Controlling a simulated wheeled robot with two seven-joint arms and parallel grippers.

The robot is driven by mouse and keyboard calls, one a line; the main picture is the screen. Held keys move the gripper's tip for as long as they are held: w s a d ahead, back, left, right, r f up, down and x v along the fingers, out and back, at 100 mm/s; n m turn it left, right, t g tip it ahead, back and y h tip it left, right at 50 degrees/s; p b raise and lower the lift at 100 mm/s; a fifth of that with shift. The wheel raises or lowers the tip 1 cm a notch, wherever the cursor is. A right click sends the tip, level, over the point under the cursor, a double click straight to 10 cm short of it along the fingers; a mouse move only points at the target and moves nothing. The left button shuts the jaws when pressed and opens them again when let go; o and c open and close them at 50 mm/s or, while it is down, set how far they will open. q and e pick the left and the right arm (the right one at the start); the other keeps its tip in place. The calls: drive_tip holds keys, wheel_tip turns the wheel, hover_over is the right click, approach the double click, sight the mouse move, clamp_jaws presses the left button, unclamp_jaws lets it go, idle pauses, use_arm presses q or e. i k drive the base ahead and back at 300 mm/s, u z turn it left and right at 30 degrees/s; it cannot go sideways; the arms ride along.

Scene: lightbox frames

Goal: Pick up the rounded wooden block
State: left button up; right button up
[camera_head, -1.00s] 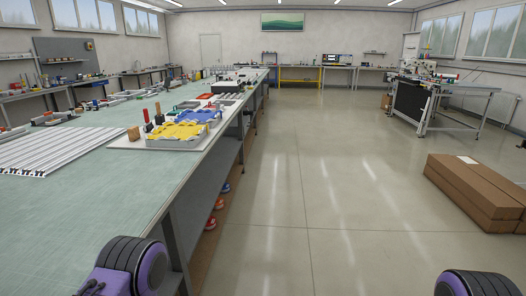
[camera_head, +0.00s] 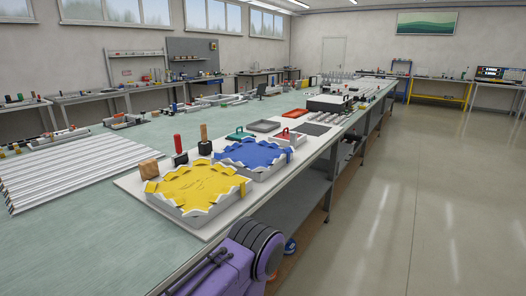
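The rounded wooden block (camera_head: 149,168) is light brown and stands near the left corner of a white board (camera_head: 128,184) on the long green-topped bench. It is just behind the yellow piece (camera_head: 197,185), which lies in a white tray. A red-handled tool (camera_head: 179,150) and a tool with a brown wooden top (camera_head: 204,138) stand to its right. Neither gripper shows. Only a purple and black part of my own arm is at the bottom, beside the bench edge.
A blue piece (camera_head: 252,152) in a second white tray lies beyond the yellow one. Silver rails (camera_head: 70,167) lie to the left. The bench top (camera_head: 85,240) is bare in front. Open floor (camera_head: 400,210) lies to the right.

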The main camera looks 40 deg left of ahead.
sight(149, 169)
drive_tip(key=i, duration=2.55)
drive_tip(key=u, duration=3.65)
